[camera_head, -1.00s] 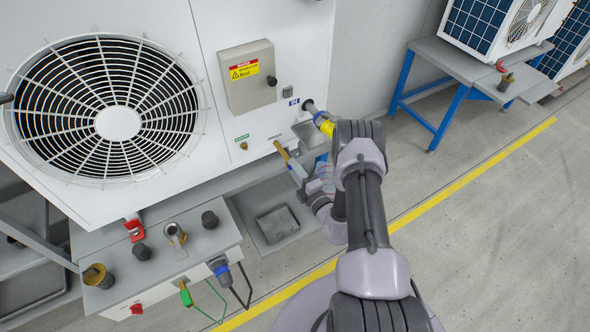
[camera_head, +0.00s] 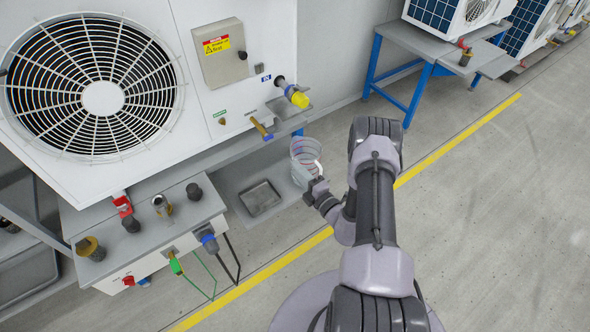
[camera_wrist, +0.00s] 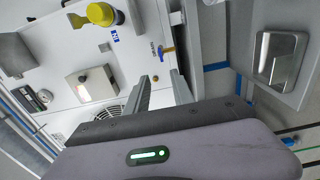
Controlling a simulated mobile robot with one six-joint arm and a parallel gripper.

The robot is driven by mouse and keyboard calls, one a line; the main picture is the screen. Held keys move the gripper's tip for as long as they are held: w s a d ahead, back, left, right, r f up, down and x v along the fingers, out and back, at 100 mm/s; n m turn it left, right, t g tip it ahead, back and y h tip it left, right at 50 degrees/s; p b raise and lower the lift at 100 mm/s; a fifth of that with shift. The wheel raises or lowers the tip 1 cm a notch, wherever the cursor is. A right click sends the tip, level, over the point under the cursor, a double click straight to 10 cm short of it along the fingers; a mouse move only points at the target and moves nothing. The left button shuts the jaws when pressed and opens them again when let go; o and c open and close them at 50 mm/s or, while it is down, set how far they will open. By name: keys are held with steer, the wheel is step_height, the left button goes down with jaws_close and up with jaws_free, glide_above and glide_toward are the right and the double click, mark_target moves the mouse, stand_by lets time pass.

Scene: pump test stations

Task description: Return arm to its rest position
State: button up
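My arm (camera_head: 375,190) reaches forward and bends down to the left in the head view. My gripper shows in the wrist view (camera_wrist: 162,88) with its two fingers apart and nothing between them.
A bench (camera_head: 150,235) with dark fittings, plugs and cables stands at lower left. A grey tray (camera_head: 262,198) lies on the lower shelf. A blue-legged table (camera_head: 400,40) stands at upper right. The floor (camera_head: 500,220) right of the yellow line is clear.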

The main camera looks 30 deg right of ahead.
steer(key=shift+s, duration=0.35)
steer(key=shift+w+f, duration=0.1)
